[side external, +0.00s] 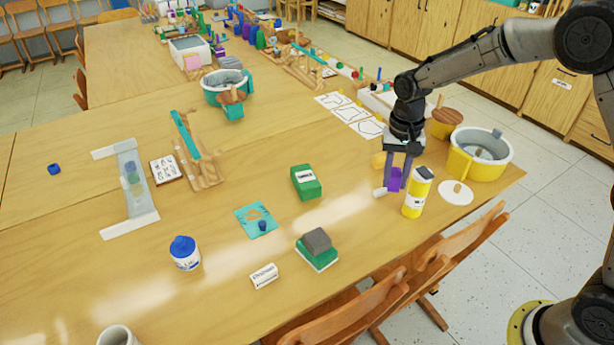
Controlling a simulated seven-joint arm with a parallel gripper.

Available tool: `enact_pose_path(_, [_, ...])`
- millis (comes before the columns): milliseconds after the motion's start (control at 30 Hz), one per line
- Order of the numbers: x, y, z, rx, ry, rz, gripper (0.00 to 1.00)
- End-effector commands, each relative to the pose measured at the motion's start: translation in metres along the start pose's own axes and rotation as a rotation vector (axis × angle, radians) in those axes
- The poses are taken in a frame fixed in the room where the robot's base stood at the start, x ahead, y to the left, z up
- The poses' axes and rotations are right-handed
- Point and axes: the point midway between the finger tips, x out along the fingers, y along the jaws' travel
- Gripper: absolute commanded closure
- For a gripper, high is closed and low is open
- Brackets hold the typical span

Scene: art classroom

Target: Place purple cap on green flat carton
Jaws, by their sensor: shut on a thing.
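The purple cap (395,181) is between the fingers of my gripper (397,176), near the right end of the table. My gripper points down and is shut on it. I cannot tell whether the cap touches the table. The top of the carton is bare. My gripper is apart from it.
A yellow cylinder (415,196) stands just right of my gripper. A yellow pot (478,160) is behind it. The table between gripper and carton is clear.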

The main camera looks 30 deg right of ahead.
Motion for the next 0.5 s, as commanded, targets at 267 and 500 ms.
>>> enact_pose_path(267, [-0.022,-0.048,-0.016,-0.505,0.011,-0.005,1.0])
enact_pose_path(500, [-0.026,-0.091,-0.021,-0.686,0.029,-0.012,1.0])
